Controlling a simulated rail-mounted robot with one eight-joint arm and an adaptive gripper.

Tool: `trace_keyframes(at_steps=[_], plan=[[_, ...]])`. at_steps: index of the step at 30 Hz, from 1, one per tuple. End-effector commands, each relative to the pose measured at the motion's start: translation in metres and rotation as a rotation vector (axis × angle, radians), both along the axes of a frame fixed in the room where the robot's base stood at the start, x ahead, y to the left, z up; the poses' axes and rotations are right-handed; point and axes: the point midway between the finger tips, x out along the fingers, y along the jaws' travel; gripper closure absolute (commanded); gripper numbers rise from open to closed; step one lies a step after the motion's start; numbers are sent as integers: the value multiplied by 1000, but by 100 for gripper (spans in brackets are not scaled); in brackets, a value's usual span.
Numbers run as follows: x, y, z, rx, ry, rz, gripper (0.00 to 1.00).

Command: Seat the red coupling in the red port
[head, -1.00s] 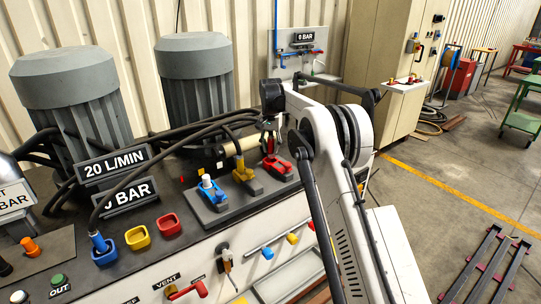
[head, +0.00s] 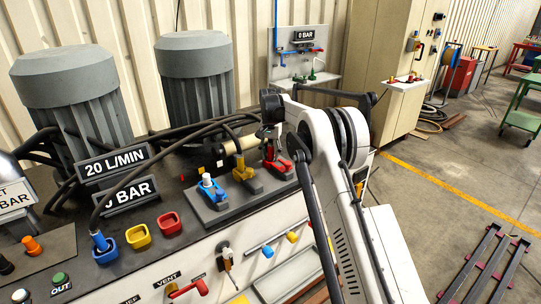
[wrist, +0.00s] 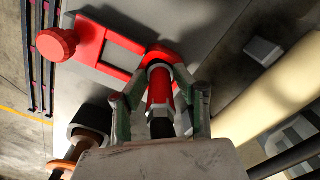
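The red coupling (wrist: 160,88) stands in a red holder (wrist: 92,45) on the grey stand in the wrist view. My gripper (wrist: 162,78) points down at it, one finger on each side, the tips close to its collar. Whether the fingers press on it I cannot tell. In the head view my gripper (head: 269,133) is directly over the red holder (head: 280,168), which hides much of the coupling. The red port (head: 168,223) is an empty, square-rimmed socket on the dark bench top, left of the stand.
A yellow port (head: 138,237) and a blue port (head: 105,250) with a hosed blue plug lie left of the red port. A yellow coupling (head: 241,168) and a blue holder (head: 208,192) stand beside the red one. Black hoses (head: 190,130) arch behind.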

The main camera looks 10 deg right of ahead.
Motion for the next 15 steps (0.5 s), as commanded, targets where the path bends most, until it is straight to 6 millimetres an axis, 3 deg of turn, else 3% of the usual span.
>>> trace_keyframes(at_steps=[5, 15], plan=[[0, 0, 9, 0, 0, 0, 71], [0, 0, 72, 0, 0, 0, 71]])
